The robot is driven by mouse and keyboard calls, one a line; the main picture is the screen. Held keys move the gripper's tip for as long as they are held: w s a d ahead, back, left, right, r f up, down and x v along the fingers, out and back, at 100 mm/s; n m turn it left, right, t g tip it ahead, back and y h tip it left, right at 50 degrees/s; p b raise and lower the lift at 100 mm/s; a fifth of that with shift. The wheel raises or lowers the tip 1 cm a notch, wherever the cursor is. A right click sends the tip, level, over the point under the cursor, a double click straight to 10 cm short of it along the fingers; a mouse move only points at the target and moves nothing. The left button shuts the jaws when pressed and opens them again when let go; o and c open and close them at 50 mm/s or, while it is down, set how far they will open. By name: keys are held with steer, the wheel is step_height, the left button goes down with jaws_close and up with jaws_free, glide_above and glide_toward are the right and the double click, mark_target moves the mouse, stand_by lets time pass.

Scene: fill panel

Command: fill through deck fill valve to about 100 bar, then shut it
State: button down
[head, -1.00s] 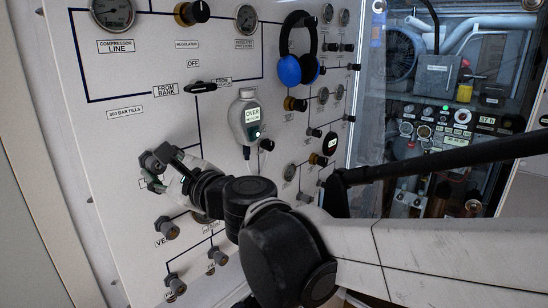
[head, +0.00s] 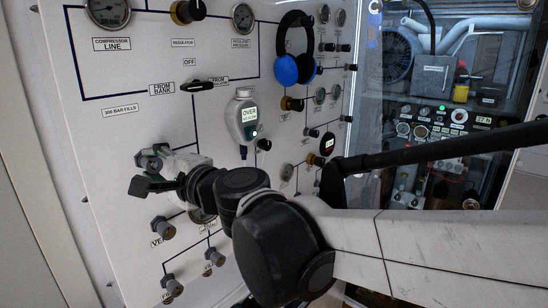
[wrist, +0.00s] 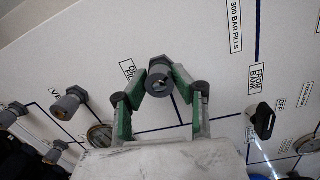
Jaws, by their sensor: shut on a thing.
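The deck fill valve (wrist: 159,78) is a grey knob on the white panel; its label, starting with "D", is partly covered in the wrist view. My gripper (wrist: 160,82) is shut on it, with one green-padded finger on each side. In the head view my gripper (head: 152,168) is at the valve on the panel's left part, and its fingers and wrist hide most of the knob. A round gauge (wrist: 100,136) sits below the valve, partly behind my gripper; its reading cannot be told.
Other grey knobs (head: 163,229) sit below, one beside a "VE…" label. A black selector (head: 204,84) is above. A grey handheld meter (head: 242,120) shows "OVER". Blue headphones (head: 295,62) hang on the panel. A glazed machinery cabinet (head: 440,90) stands at right.

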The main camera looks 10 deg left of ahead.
steer(key=shift+s+f+n, duration=0.1)
steer(key=shift+f+n, duration=0.1)
steer(key=shift+n, duration=1.4)
steer(key=c, duration=1.4)
jaws_free()
steer(key=shift+d+r, duration=0.1)
steer(key=v, duration=1.1)
steer(key=shift+s+d+r, duration=0.1)
steer(key=shift+s+d, duration=0.15)
steer(key=shift+d, duration=0.05)
